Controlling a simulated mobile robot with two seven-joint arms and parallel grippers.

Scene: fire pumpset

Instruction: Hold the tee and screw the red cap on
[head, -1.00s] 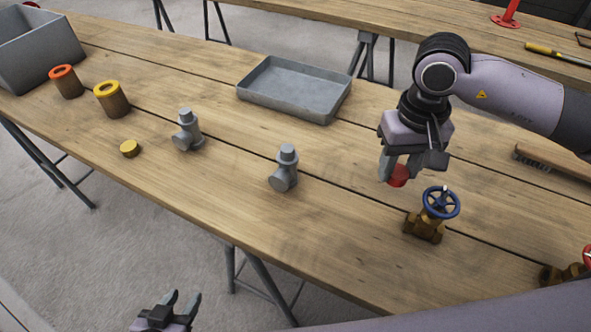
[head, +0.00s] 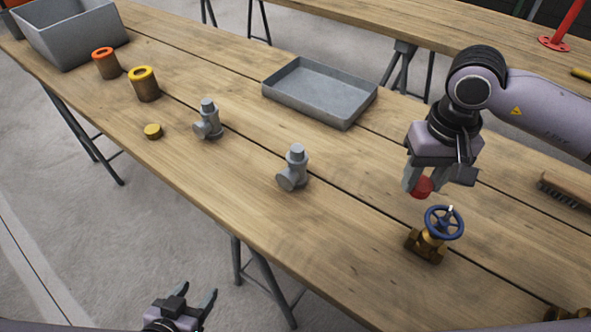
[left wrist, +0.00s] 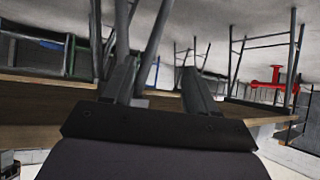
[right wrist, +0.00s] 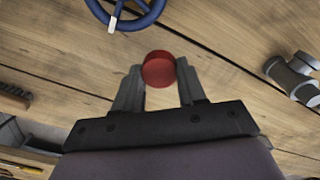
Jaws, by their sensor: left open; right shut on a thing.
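Two grey tees stand on the wooden table in the head view: one near the middle (head: 294,170) and one further left and back (head: 208,121). The nearer tee also shows at the right of the right wrist view (right wrist: 293,77). My right gripper (head: 431,184) is shut on the red cap (head: 421,187) and holds it above the table, right of the nearer tee. The cap (right wrist: 158,69) sits between the fingertips in the right wrist view. My left gripper (head: 194,298) is open and empty, in front of the table's front edge. A yellow cap (head: 152,131) lies left of the tees.
A brass valve with a blue handwheel (head: 443,223) stands just below my right gripper. A grey tray (head: 345,121) lies behind the tees. Two cylinders with orange (head: 106,65) and yellow tops (head: 146,86) and a grey bin (head: 75,38) are at the left. A brush (head: 566,192) lies at the right.

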